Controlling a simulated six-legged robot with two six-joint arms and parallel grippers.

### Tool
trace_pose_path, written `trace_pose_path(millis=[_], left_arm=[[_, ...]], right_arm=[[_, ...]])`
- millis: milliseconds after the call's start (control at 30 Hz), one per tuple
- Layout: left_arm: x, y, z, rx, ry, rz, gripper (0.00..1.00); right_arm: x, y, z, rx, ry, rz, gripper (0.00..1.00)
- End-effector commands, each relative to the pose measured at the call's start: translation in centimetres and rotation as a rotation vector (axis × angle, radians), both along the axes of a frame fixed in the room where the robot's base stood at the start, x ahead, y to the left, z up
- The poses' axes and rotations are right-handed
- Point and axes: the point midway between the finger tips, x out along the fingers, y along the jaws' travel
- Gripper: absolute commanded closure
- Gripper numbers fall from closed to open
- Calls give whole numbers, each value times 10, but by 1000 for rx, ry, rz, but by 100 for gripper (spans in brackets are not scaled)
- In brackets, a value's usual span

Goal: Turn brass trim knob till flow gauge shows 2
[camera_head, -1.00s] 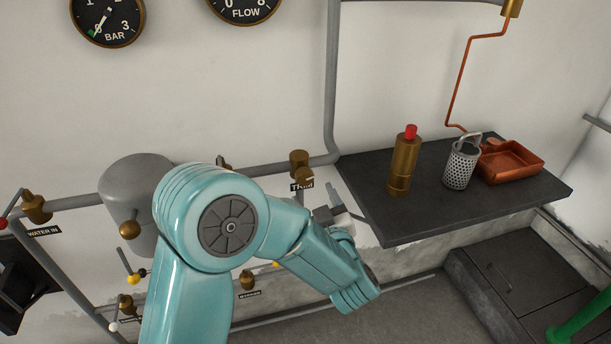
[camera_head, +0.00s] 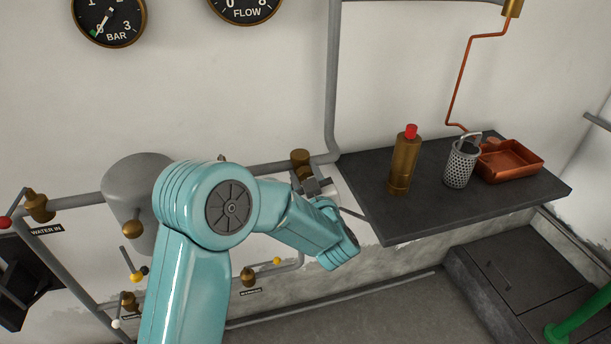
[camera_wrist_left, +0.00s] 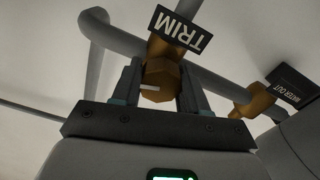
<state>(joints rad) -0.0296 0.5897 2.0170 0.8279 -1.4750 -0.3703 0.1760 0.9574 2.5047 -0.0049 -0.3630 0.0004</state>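The brass trim knob (camera_wrist_left: 161,80) has a flat faceted face with a white mark, and hangs under the TRIM label (camera_wrist_left: 180,30) in the left wrist view. In the head view the brass trim valve (camera_head: 300,160) is on the wall pipe, its lower part hidden by my gripper. My left gripper (camera_wrist_left: 161,82) has one finger on each side of the knob; the fingers look open, with narrow gaps beside it. It also shows in the head view (camera_head: 312,184). The flow gauge (camera_head: 245,8) is cut off at the top, so its needle is not visible. My right gripper is out of view.
A dark shelf (camera_head: 435,222) at right holds a brass bottle (camera_head: 404,165), a perforated cup (camera_head: 460,165) and a copper tray (camera_head: 520,170). A WATER OUT valve (camera_wrist_left: 255,100) is right of the knob in the wrist view. A bar gauge (camera_head: 108,20) is upper left.

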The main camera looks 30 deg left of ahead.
Motion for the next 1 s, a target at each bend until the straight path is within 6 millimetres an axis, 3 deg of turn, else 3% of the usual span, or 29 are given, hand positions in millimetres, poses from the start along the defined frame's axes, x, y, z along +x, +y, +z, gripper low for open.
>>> trace_pose_path(millis=[433, 467, 533, 833, 1000], left_arm=[[0, 0, 0, 45, 54, 0, 87], [0, 0, 0, 45, 54, 0, 53], [0, 0, 0, 45, 54, 0, 31], [-1, -1, 0, 44, 53, 0, 31], [-12, -16, -1, 44, 53, -4, 31]], right_arm=[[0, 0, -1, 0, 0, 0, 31], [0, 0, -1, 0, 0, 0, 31], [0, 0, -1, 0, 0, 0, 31], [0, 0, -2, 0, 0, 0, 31], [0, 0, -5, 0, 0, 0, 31]])
